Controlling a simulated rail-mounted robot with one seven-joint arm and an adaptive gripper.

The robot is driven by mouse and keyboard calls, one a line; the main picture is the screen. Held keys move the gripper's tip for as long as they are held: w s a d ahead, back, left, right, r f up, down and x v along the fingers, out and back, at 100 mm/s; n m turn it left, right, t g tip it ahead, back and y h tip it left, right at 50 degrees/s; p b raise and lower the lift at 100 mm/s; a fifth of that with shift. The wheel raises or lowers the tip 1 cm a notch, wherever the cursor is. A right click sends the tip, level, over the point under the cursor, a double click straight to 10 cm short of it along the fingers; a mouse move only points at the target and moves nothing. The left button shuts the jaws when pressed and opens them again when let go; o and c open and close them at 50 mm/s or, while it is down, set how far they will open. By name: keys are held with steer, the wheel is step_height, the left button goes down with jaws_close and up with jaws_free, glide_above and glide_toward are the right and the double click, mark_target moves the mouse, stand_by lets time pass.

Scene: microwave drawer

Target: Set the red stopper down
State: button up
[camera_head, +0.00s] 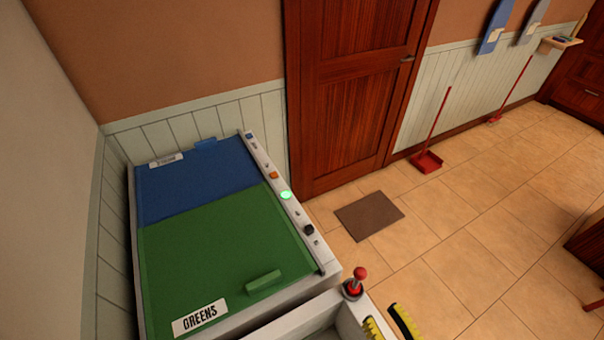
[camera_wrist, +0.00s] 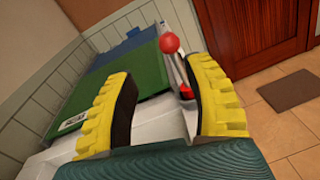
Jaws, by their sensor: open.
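The red stopper (camera_head: 360,273) has a round red knob on a thin stem above a red base. It stands upright at the corner of the white unit, beside the open-topped white compartment. In the wrist view the stopper (camera_wrist: 169,43) shows beyond the fingers, near the right one, which partly overlaps its lower part. My gripper (camera_head: 389,322), with yellow ridged fingers, is at the bottom edge of the head view, just below and right of the stopper. In the wrist view my gripper (camera_wrist: 161,75) is open, with nothing held between its fingers.
A green lid (camera_head: 215,245) marked GREENS and a blue lid (camera_head: 190,180) cover the unit. A control strip (camera_head: 285,195) with a lit green button runs along its right side. A brown mat (camera_head: 369,215) and a red dustpan (camera_head: 427,162) lie on the open tiled floor.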

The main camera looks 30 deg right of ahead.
steer(key=w+a+r+n+y, duration=0.1)
steer(key=w+a+r+n, duration=0.3)
steer(key=w+r+n, duration=0.6)
steer(key=w+a+r+n+y, duration=0.1)
steer(key=w+a+r+n, duration=0.35)
steer(key=r+n, duration=1)
steer(key=s+a+r+n+t, duration=0.1)
steer(key=a+r+n+t, duration=0.1)
steer(key=a+r+n, duration=0.2)
steer(key=s+a+r+n+t+h, duration=0.1)
steer(key=a+r+n, duration=0.4)
steer(key=r+n, duration=0.5)
steer(key=shift+s+r+t, duration=0.15)
steer(key=shift+r+t, duration=0.45)
steer(key=shift+t, duration=0.3)
